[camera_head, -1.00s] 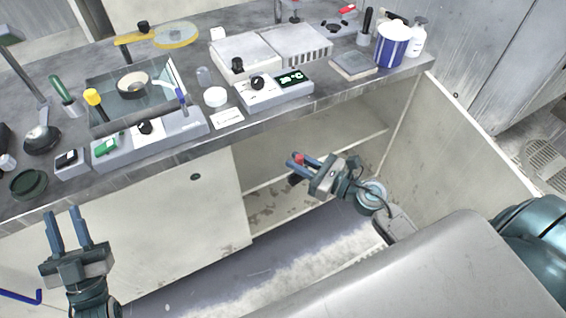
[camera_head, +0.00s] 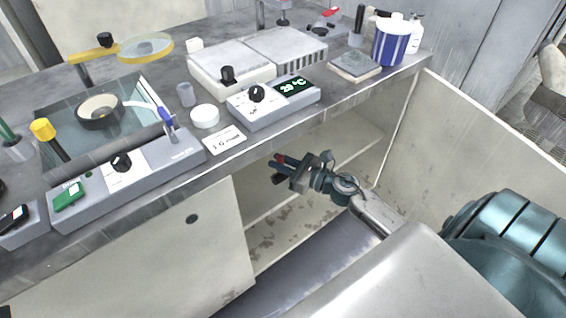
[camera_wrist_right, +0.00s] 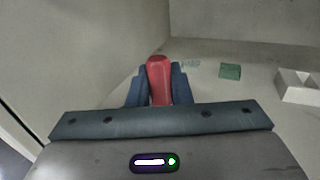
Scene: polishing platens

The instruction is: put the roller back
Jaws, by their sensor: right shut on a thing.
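My right gripper (camera_head: 283,168) is shut on a red handle (camera_wrist_right: 159,75), which I take to be the roller's. The red handle also shows as a small spot (camera_head: 279,158) in the head view. In the right wrist view, the handle stands between the two blue fingers (camera_wrist_right: 158,88). The right gripper is in front of the open cupboard, below the bench's front edge. A small dark part shows just under the fingers, but I cannot tell whether it belongs to the roller. The roller's far end is hidden. My left gripper is out of view.
The grey bench (camera_head: 280,137) holds a temperature controller (camera_head: 273,102), white boxes (camera_head: 232,73), a glass plate with a ring (camera_head: 99,112) and a blue-striped tub (camera_head: 391,42). A red-and-black tool (camera_head: 328,20) lies at the back. The open cupboard (camera_head: 275,215) has shelves; its wall is at right.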

